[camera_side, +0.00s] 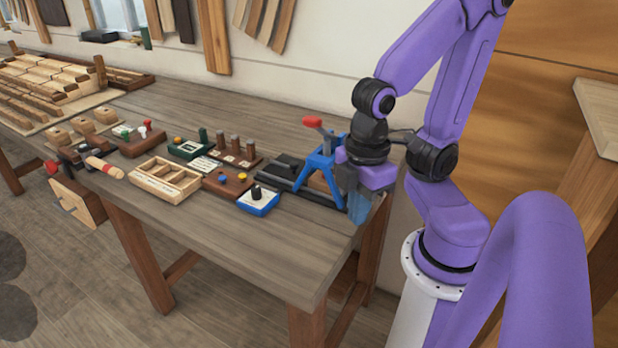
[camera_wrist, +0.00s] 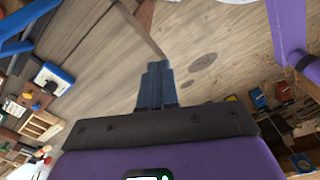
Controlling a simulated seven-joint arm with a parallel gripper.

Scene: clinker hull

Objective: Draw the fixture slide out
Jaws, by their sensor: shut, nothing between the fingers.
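A fixture stands near the right end of the workbench in the side view. It has dark rails (camera_side: 311,191), a blue A-shaped frame (camera_side: 321,171) and a lever with a red knob (camera_side: 312,121). A dark block (camera_side: 287,164) sits at its left end; I cannot tell whether this is the slide. My gripper (camera_side: 357,212) points down just right of the blue frame, by the bench's end. I cannot tell whether it touches the frame. In the wrist view its blue fingers (camera_wrist: 155,82) are together and empty, with blue frame parts (camera_wrist: 30,28) at the upper left.
Left of the fixture are a blue box with a black knob (camera_side: 258,201), a wooden slotted tray (camera_side: 165,180) and several small boards. The bench's front right surface (camera_side: 285,258) is bare.

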